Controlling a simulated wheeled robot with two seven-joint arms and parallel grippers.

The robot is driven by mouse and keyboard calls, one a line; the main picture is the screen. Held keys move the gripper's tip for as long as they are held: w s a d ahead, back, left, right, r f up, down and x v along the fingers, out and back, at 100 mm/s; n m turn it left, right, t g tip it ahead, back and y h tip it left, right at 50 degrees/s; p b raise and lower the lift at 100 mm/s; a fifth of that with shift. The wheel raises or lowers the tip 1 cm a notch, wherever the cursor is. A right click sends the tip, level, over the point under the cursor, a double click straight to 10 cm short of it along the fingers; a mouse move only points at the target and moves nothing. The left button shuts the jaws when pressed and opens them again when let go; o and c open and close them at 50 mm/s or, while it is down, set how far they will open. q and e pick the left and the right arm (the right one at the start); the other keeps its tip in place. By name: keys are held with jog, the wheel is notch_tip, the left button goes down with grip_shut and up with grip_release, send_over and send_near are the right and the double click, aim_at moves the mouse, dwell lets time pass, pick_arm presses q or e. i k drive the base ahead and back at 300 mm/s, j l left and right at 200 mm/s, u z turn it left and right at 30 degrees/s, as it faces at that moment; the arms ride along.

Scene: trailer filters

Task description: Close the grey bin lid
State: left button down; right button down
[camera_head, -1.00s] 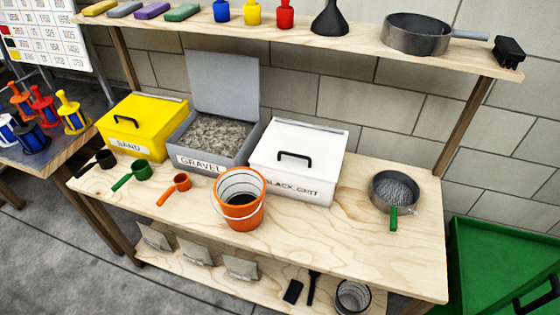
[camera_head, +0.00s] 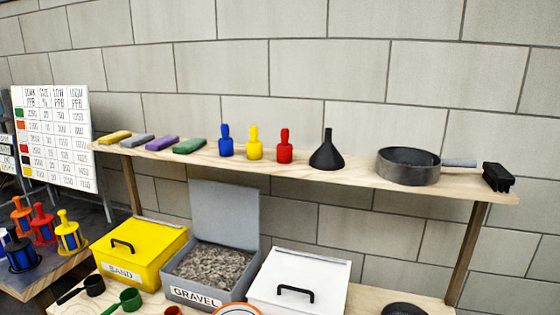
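The grey bin (camera_head: 236,291) labelled GRAVEL stands on the workbench between the yellow and white bins. Its grey lid (camera_head: 225,214) is open and stands upright at the back of the bin, below the upper shelf. Grey gravel (camera_head: 213,266) shows inside. Neither of my grippers is in view.
The closed yellow SAND bin (camera_head: 150,240) stands left of the grey bin, and the closed white bin (camera_head: 325,268) stands right. The upper shelf (camera_head: 300,166) runs above and behind, holding bottles, a black funnel (camera_head: 327,152) and a pan (camera_head: 408,167). An orange bucket's rim (camera_head: 238,309) shows in front.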

aim_at(222, 214)
jog(key=z, duration=0.45)
jog(key=i+j+z, duration=0.1)
jog(key=j+z, duration=0.65)
jog(key=j, duration=0.2)
jog(key=j+z, duration=0.25)
jog(key=j, duration=1.5)
jog(key=k, duration=0.05)
